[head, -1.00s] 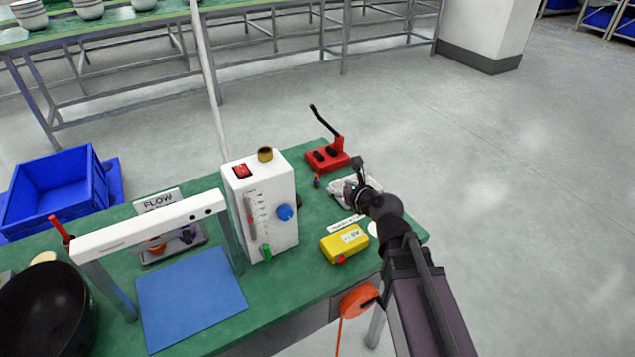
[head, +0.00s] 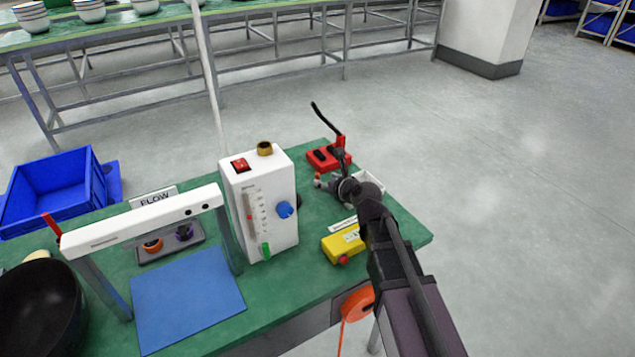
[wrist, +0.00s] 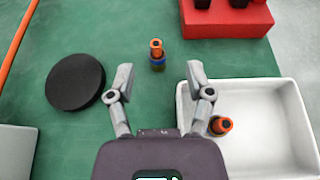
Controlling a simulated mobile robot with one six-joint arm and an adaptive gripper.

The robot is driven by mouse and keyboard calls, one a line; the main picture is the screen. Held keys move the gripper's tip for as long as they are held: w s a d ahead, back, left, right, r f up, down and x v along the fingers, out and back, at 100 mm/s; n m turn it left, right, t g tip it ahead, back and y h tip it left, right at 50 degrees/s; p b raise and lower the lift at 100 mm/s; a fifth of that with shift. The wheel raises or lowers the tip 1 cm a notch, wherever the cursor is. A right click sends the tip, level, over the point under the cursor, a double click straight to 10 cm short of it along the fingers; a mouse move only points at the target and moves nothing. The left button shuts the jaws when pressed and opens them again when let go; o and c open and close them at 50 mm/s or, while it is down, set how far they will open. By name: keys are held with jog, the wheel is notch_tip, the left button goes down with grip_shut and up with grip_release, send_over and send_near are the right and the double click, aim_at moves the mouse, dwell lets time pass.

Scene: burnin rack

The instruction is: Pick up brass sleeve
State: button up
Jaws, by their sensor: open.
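A brass-coloured sleeve (head: 264,149) stands on top of the white flow-meter box (head: 262,208) in the head view. It does not show in the wrist view. My gripper (wrist: 160,74) is open and empty, above the green table to the right of that box, and it also shows in the head view (head: 341,160). In the wrist view a small orange-and-blue piece (wrist: 157,56) stands just beyond my fingertips, roughly centred between them and not held.
A white tray (wrist: 250,88) holding an orange-and-black piece (wrist: 221,125) lies at the gripper's right. A black disc (wrist: 75,81) lies left. The red block (head: 324,158) with a black lever is behind. A yellow box (head: 343,243) and white arch (head: 140,221) stand nearer.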

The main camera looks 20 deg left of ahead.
aim_at(318, 178)
jog(key=shift+a+f, duration=0.1)
jog(key=shift+f+b+x, duration=0.2)
jog(key=shift+b+x, duration=1)
jog(key=shift+x, duration=1.35)
jog(key=shift+s, duration=0.2)
grip_shut()
